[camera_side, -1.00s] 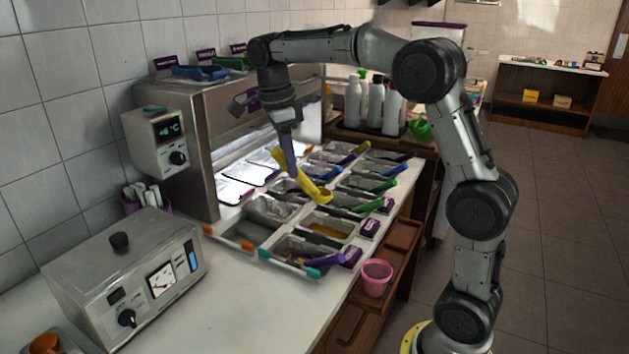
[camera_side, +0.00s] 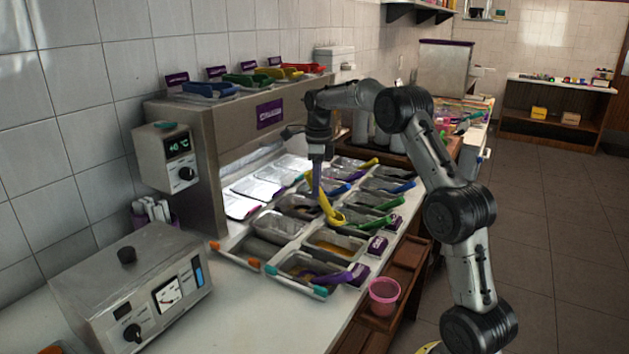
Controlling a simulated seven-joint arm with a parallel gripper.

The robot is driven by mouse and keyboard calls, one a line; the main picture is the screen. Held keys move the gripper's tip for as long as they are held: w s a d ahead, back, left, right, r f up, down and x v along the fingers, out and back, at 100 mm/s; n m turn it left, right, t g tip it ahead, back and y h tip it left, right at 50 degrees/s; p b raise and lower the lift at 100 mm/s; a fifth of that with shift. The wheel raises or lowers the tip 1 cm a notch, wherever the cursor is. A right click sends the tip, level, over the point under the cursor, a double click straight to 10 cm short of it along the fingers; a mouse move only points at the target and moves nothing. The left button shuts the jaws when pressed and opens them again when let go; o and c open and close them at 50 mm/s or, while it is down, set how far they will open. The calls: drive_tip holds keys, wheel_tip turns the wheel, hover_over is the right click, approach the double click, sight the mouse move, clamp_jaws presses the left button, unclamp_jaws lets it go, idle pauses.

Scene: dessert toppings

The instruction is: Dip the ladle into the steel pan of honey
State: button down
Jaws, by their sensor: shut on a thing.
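My gripper (camera_side: 317,190) points down over the rows of steel pans and is shut on a yellow ladle (camera_side: 327,206). The ladle hangs tilted, its bowl end low and to the right. A steel pan of honey (camera_side: 313,253), with golden-brown contents, lies in the near rows, just below the bowl in the picture. The bowl appears at or above the far edge of this pan; I cannot tell its exact height. The bowl's contents are too small to make out.
A pan with a purple-handled ladle (camera_side: 333,278) lies nearer, and green-handled (camera_side: 385,205) and blue-handled tools lie to the right and behind. A steel hood (camera_side: 215,130) stands left of the pans. A pink bucket (camera_side: 384,297) sits at the right.

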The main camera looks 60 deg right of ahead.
wheel_tip(320, 180, down, 12)
drive_tip(key=s+d, duration=0.1)
drive_tip(key=s, duration=0.1)
drive_tip(key=shift+s, duration=0.2)
idle(1.6)
drive_tip(key=shift+w+a+f+g, duration=0.1)
drive_tip(key=shift+w+f+g, duration=0.15)
drive_tip(key=shift+g, duration=0.15)
idle(1.5)
drive_tip(key=shift+w+a+f+g, duration=0.1)
drive_tip(key=shift+w+f+g, duration=0.1)
drive_tip(key=shift+g, duration=0.1)
drive_tip(key=shift+w+f+h, duration=0.15)
drive_tip(key=shift+w+h, duration=0.05)
drive_tip(key=shift+h, duration=0.1)
idle(1.3)
drive_tip(key=shift+w+a+f+g+h, duration=0.25)
drive_tip(key=shift+w+f+g+h, duration=0.1)
drive_tip(key=shift+g, duration=0.45)
idle(0.6)
drive_tip(key=shift+w, duration=0.1)
